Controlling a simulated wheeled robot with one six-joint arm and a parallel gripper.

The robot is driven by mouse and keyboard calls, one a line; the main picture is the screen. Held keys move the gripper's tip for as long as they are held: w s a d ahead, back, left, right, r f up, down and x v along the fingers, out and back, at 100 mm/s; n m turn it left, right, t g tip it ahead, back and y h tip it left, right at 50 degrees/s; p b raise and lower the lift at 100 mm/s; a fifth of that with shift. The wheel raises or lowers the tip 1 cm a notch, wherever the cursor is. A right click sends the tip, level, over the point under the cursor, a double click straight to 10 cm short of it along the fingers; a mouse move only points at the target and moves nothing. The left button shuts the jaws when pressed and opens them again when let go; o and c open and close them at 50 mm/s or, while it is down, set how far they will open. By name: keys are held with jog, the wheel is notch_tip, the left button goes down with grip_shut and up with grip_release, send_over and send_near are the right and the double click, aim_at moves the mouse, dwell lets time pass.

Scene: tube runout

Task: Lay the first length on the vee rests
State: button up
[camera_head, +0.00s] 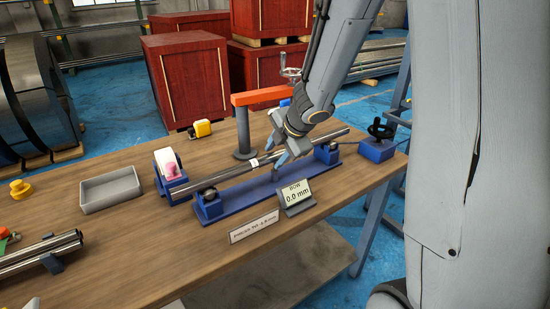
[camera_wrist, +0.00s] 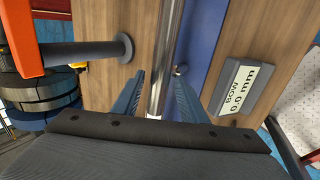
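A long grey steel tube (camera_head: 222,175), with a small white label, runs at a slant over the bench. My gripper (camera_head: 281,158) is closed around its middle. In the wrist view the tube (camera_wrist: 163,75) lies between the two blue fingers (camera_wrist: 160,88). The vee rests stand on a long blue base (camera_head: 245,194), with a dark left rest (camera_head: 210,195) and a right rest (camera_head: 326,150). The tube appears above and slightly behind the rests, roughly parallel to the base. In the wrist view the blue base (camera_wrist: 200,35) lies right of the tube.
Several more tubes (camera_head: 40,255) lie at the bench's left front. An orange-armed post (camera_head: 243,135) stands close behind the tube. A blue stand (camera_head: 172,180) is near its left end. A bow display (camera_head: 295,196) reading 0.0 mm sits in front, and a grey tray (camera_head: 111,192) stands left.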

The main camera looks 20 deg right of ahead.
aim_at(276, 156)
grip_shut()
jog(key=shift+r, duration=0.2)
notch_tip(276, 156, up, 18)
jog(key=p, duration=1.3)
jog(key=shift+f, duration=0.1)
jog(key=shift+c, duration=2.4)
grip_release()
grip_shut()
